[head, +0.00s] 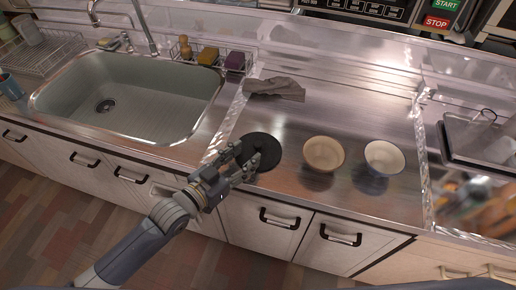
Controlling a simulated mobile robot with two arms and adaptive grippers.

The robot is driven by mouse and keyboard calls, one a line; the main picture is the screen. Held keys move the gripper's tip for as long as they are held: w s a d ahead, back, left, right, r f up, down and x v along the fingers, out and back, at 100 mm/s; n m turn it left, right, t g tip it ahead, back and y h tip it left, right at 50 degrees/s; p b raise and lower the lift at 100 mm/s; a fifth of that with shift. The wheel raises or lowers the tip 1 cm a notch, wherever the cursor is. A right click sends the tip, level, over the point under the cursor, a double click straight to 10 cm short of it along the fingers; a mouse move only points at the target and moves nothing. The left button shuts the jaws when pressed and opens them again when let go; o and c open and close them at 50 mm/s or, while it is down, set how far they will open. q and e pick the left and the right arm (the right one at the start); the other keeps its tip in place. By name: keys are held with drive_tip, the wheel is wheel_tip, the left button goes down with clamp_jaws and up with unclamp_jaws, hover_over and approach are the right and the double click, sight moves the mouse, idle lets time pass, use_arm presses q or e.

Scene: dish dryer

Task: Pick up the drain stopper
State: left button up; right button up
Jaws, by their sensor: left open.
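The drain stopper (264,145) is a flat, round black disc lying on the steel counter (305,198) between the sink and two bowls. My left gripper (243,158) is open at the stopper's left and front edge, with its fingers overlapping the disc in the picture. I cannot tell whether the fingers touch it. Part of the stopper is hidden behind the gripper. My right gripper is not in view.
A beige bowl (323,154) and a white bowl (384,158) stand right of the stopper. A grey cloth (275,88) lies behind it. The empty sink (140,98) is at left. A faucet (145,30) and sponges (208,56) are behind. Cabinets line the front.

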sight(258, 143)
use_arm(q)
drive_tip(key=x, duration=0.3)
drive_tip(key=shift+w+d+r, duration=0.25)
drive_tip(key=shift+w, duration=0.15)
drive_tip(key=shift+w+d, duration=0.15)
drive_tip(key=shift+f, duration=0.1)
clamp_jaws()
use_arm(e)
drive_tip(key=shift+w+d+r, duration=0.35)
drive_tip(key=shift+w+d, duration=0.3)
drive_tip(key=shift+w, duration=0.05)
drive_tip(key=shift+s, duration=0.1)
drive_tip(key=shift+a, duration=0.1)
